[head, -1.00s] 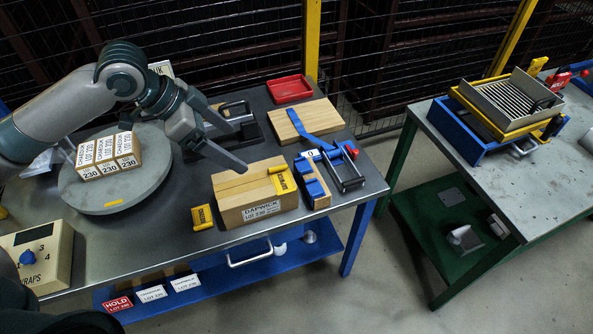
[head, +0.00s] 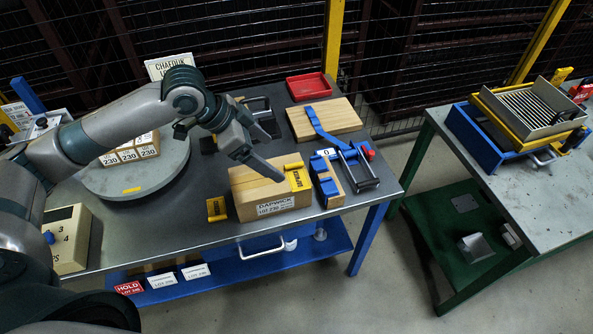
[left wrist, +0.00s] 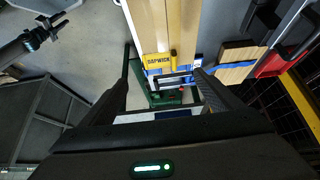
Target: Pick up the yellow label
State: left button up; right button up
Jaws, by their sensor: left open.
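One yellow label (head: 299,179) lies on the right end of a wooden block (head: 268,197). In the left wrist view the yellow label (left wrist: 158,59) shows between my fingertips, with dark lettering. A second yellow piece (head: 217,209) of the same look is on the table at the block's left. My left gripper (head: 277,161) is open and empty, above the block and just left of the label on it, apart from it as far as I can tell. What looks like my right gripper (left wrist: 42,35) shows at the upper left of the left wrist view; its jaws are unclear.
A blue clamp fixture (head: 350,165) stands close to the block's right. A red tray (head: 309,87) and a wooden board (head: 322,119) are behind. A grey turntable (head: 135,180) with small boxes is at left. A mesh fence closes the back.

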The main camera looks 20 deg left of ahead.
pick_arm(q)
jog(key=x, duration=0.4)
jog(key=shift+p, duration=0.3)
jog(key=shift+w+d+f, duration=0.15)
jog(key=shift+d+f, duration=0.05)
jog(key=shift+f, duration=0.15)
pick_arm(e)
jog(key=s, duration=0.1)
jog(key=d, duration=0.1)
jog(key=s, duration=0.1)
jog(key=shift+s+d+f+g, duration=0.25)
jog(key=shift+s+d+g, duration=0.05)
jog(key=shift+s, duration=0.05)
pick_arm(q)
jog(key=shift+f, duration=0.1)
